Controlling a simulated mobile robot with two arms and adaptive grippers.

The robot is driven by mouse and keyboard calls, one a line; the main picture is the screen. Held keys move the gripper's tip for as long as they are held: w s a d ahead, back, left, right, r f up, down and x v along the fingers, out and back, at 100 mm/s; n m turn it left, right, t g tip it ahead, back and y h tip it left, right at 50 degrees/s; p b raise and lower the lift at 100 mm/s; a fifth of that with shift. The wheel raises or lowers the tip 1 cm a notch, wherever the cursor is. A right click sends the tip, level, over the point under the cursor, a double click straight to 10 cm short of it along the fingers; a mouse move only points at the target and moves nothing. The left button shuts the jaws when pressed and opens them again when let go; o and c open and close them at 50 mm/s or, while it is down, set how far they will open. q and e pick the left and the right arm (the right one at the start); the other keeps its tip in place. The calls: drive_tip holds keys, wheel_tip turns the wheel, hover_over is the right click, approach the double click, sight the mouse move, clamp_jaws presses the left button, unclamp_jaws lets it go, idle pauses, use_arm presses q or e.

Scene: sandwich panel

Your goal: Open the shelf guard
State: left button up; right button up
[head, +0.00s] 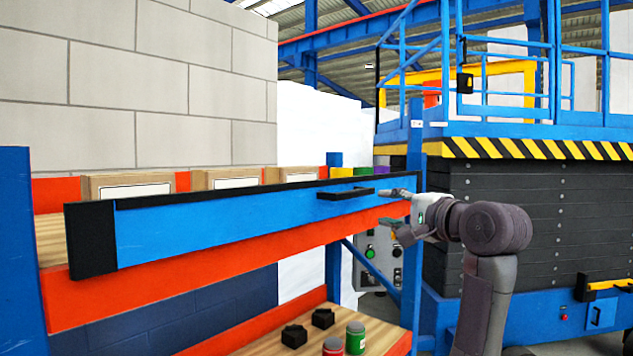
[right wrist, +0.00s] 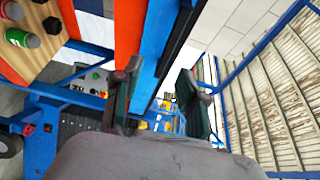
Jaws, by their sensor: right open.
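The shelf guard (head: 220,229) is a long blue panel with a black top edge and a black left end. It stands across the front of the upper shelf, in front of the boxes. A black bar handle (head: 345,193) sticks out near its right end. My right gripper (head: 387,207) is open and empty just right of the handle, one finger near handle height and the other lower. My left gripper is not in view.
Cardboard boxes (head: 128,187) and small coloured blocks (head: 345,172) stand behind the guard. Cans (head: 355,338) and black blocks (head: 294,336) sit on the lower shelf. A grey control box (head: 378,262) hangs below at right. A blue lift platform (head: 540,130) stands behind my right arm.

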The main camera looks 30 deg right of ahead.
drive_tip(key=r, duration=0.2)
drive_tip(key=p, duration=0.3)
approach(357, 194)
drive_tip(key=w, duration=0.2)
drive_tip(key=w+p, duration=0.1)
drive_tip(key=w, duration=0.1)
drive_tip(key=w+p, duration=0.1)
drive_tip(key=w, duration=0.1)
drive_tip(key=w+p, duration=0.1)
drive_tip(key=w, duration=0.2)
drive_tip(key=shift+a, duration=0.25)
drive_tip(key=shift+w+d+f+p, duration=0.15)
drive_tip(key=shift+w+p, duration=0.3)
drive_tip(key=shift+w, duration=0.4)
clamp_jaws()
